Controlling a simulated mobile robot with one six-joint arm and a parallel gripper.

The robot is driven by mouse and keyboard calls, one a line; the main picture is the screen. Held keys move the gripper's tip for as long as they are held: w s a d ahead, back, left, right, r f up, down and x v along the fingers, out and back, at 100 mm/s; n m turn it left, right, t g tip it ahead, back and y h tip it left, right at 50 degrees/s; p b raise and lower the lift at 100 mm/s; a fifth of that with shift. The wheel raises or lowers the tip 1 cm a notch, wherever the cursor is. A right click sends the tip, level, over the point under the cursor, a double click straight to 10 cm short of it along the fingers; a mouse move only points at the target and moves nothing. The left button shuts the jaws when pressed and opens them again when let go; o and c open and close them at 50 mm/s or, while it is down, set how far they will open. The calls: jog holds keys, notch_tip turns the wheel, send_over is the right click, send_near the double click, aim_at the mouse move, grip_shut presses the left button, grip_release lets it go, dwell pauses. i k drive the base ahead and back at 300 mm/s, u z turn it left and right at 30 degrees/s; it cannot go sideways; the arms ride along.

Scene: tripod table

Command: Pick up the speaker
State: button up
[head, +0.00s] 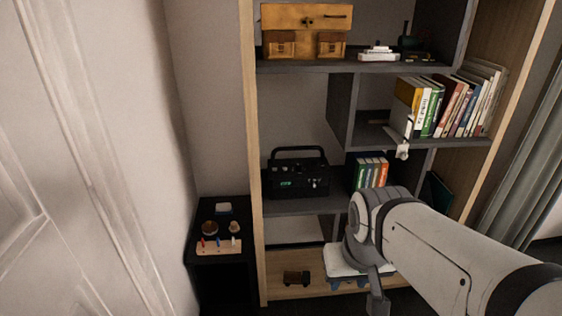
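A black box with a carrying handle and small green marks on its front, which looks like the speaker (298,178), stands upright on a middle shelf of the bookcase in the head view. Its front and handle are in plain sight. My arm reaches in from the lower right. My gripper (376,292) points downward, lower than the speaker and to its right, apart from it. One dark finger shows; the opening between the fingers cannot be made out. I see nothing clearly held in it.
The wooden bookcase (253,150) has upright dividers. Books (455,105) and a small row of books (368,171) stand right of the speaker. A black side table (218,260) with small toys stands left. A toy truck (296,278) is on the bottom shelf.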

aim_at(290, 184)
jog(key=z, duration=0.05)
jog(key=i, duration=1.5)
jog(key=u, duration=0.05)
